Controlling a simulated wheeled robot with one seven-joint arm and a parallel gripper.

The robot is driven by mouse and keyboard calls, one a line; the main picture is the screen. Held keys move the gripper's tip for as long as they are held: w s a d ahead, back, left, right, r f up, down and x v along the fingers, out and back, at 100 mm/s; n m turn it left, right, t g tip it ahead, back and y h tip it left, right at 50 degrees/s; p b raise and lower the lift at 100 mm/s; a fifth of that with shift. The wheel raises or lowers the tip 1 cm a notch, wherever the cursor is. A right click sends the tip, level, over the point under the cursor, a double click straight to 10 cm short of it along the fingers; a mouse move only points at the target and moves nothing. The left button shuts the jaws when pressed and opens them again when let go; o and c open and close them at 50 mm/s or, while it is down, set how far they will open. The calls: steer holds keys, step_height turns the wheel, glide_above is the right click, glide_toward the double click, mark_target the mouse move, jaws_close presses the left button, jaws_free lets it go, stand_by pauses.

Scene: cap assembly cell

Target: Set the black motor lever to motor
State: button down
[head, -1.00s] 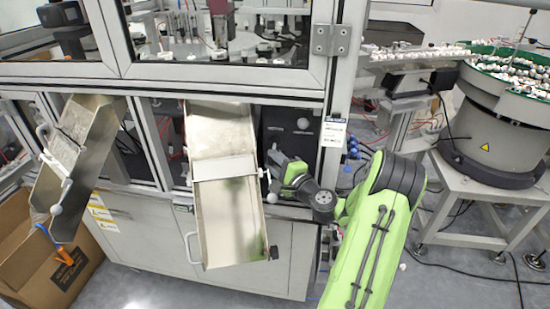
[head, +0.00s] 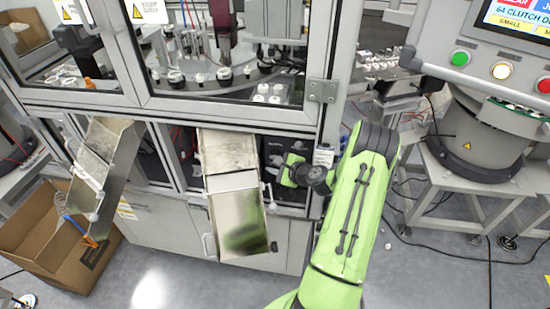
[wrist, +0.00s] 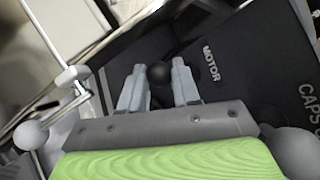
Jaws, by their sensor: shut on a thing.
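My gripper (wrist: 158,82) is shut on the black motor lever. The lever's round black knob (wrist: 159,74) sits between the two grey fingertips in the wrist view. The white word MOTOR is printed on the dark panel (wrist: 235,50) just right of the fingers. In the head view my gripper (head: 283,167) is at the dark panel (head: 270,148) under the machine's window, right of the middle chute. The lever is too small and covered to make out there, and its shaft and exact position are hidden.
A metal chute (head: 228,190) stands close left of my gripper, with a second chute (head: 104,160) further left. A white ball-ended handle (wrist: 30,135) and a pale knob (wrist: 290,150) flank the fingers. A cardboard box (head: 40,225) is on the floor at left.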

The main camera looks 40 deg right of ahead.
steer(key=shift+s+a+f+g+p, duration=0.1)
steer(key=shift+s+f+g+p, duration=0.1)
steer(key=shift+g+p, duration=0.1)
steer(key=c, duration=1.2)
jaws_free()
steer(key=o, duration=0.4)
steer(key=shift+w, duration=0.2)
steer(key=shift+r, duration=0.15)
steer(key=v, duration=1.5)
steer(key=shift+s+r+b, duration=0.1)
steer(key=shift+s+b, duration=0.2)
steer(key=shift+s, duration=0.05)
steer(key=shift+d, duration=0.2)
